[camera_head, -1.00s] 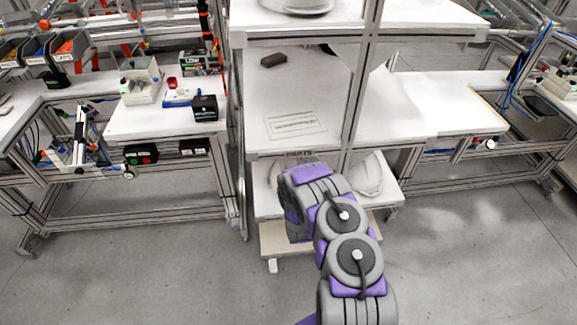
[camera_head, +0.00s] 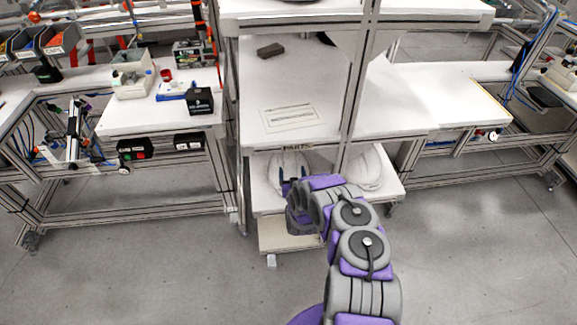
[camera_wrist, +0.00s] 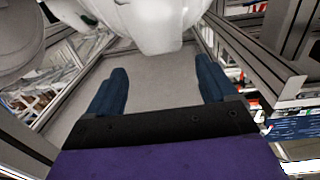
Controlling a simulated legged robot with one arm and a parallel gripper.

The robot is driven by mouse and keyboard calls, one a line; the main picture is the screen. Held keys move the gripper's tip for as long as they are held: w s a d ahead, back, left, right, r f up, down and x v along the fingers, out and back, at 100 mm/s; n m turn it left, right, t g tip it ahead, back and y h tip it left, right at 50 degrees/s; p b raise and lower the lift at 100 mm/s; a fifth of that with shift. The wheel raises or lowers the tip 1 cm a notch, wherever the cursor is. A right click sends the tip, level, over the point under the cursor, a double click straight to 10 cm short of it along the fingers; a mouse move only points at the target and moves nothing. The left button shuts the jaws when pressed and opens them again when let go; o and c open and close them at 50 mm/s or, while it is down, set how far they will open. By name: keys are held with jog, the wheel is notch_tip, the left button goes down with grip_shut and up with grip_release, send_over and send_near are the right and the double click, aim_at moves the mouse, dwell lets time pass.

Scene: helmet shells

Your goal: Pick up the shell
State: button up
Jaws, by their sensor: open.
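White helmet shells sit on the lower shelf in the head view, one at the left (camera_head: 291,161) and one at the right (camera_head: 367,172). My arm hides part of both. My gripper (camera_head: 293,182) is at the left shell. In the wrist view my gripper (camera_wrist: 160,84) has its two blue fingers wide apart, with nothing between them. A white shell (camera_wrist: 155,25) lies just beyond the fingertips at the top middle, cut off by the picture edge. A greyer rounded shell (camera_wrist: 18,35) shows at the top left. I cannot tell if the fingers touch the shell.
The shelf's metal post (camera_head: 352,110) stands between the shells. Above the lower shelf (camera_head: 265,201) is a white middle shelf (camera_head: 262,90) with a dark block (camera_head: 270,50) and a label sheet (camera_head: 289,117). Workbenches stand left and right. The floor in front is clear.

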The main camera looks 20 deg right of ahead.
aim_at(290, 162)
jog(key=shift+d+x, duration=0.2)
jog(key=shift+x, duration=1)
jog(key=shift+w, duration=0.15)
jog(key=shift+w+a+b, duration=0.2)
jog(key=shift+a+b, duration=0.15)
jog(key=shift+w, duration=0.25)
jog(key=b+x, duration=0.1)
jog(key=x, duration=0.1)
jog(key=b+x, duration=0.1)
jog(key=shift+w+d+f, duration=0.25)
jog(key=shift+w+d, duration=0.05)
jog(key=shift+d, duration=0.1)
jog(key=shift+w+d+r, duration=0.1)
jog(key=shift+w+d, duration=0.1)
jog(key=shift+w, duration=0.25)
jog(key=shift+a, duration=0.2)
